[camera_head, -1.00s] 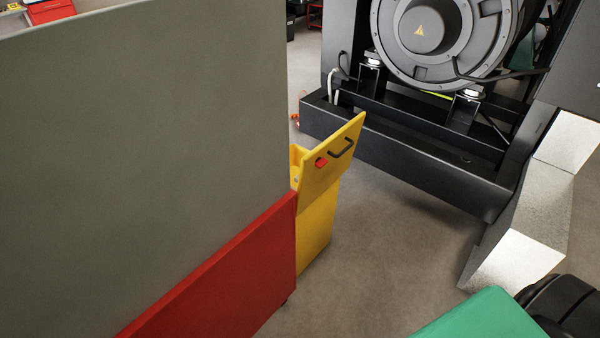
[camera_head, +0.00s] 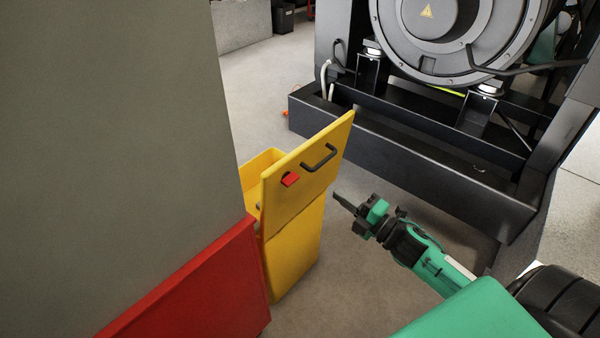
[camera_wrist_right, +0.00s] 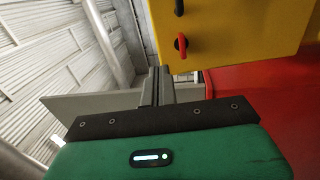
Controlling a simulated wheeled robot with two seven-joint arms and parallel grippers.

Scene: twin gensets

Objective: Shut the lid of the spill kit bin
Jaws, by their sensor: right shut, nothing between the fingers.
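The yellow spill kit bin (camera_head: 292,262) stands on the floor, partly hidden behind a grey and red block. Its yellow lid (camera_head: 306,172) is open and tilted up, with a black handle (camera_head: 320,158) and a red latch (camera_head: 290,179) on the face toward me. In the right wrist view the lid (camera_wrist_right: 225,30) fills the upper right, with the red latch (camera_wrist_right: 181,45). My right gripper (camera_head: 343,202) is shut and empty, right of the bin and apart from the lid; its fingers (camera_wrist_right: 157,86) show in the wrist view. My left gripper is out of view.
A tall grey panel (camera_head: 110,130) with a red base (camera_head: 200,285) blocks the left side. A black genset frame (camera_head: 420,165) stands behind and to the right. Bare floor (camera_head: 345,285) lies between the bin and my right arm.

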